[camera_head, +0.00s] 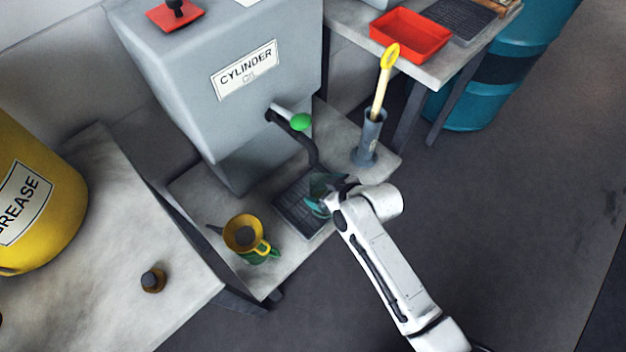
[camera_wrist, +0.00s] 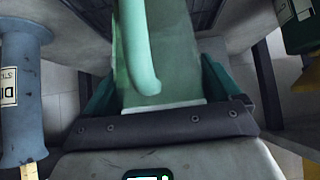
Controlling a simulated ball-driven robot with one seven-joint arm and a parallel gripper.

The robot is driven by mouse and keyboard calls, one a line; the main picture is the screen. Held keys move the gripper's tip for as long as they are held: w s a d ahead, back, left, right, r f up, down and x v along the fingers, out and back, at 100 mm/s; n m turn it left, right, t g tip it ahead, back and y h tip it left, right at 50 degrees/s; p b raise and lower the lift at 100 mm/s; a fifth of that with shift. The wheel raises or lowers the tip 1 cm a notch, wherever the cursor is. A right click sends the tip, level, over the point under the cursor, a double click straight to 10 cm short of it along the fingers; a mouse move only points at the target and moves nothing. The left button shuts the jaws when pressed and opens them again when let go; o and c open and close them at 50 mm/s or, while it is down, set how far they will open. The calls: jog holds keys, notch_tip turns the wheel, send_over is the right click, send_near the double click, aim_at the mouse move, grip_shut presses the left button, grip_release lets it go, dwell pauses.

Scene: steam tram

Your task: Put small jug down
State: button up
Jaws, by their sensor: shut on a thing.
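The small jug (camera_head: 322,182) is a dull green vessel, mostly hidden by my gripper in the head view. In the wrist view the jug (camera_wrist: 180,50) fills the space between my fingers, with its pale green curved handle (camera_wrist: 138,45) towards the camera. My gripper (camera_head: 318,206) is shut on the jug, with a teal finger on each side. It is at the right end of the dark ribbed drip tray (camera_head: 290,208), below the cylinder oil tank's tap (camera_head: 300,122). I cannot tell whether the jug's base touches the tray.
A grey holder (camera_head: 367,150) with a yellow-handled stick stands behind right on the low shelf. A green can with a yellow funnel (camera_head: 243,234) stands front left. The cylinder oil tank (camera_head: 225,100) rises behind. A bench with a yellow grease drum (camera_head: 30,200) is left.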

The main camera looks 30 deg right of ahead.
aim_at(314, 182)
jog(key=w, duration=0.2)
jog(key=w+a, duration=0.1)
jog(key=w, duration=0.1)
jog(key=shift+a, duration=0.15)
jog(key=shift+w+f, duration=0.1)
jog(key=shift+f, duration=0.2)
jog(key=shift+f+b, duration=0.2)
jog(key=shift+b, duration=0.15)
jog(key=o, duration=1.2)
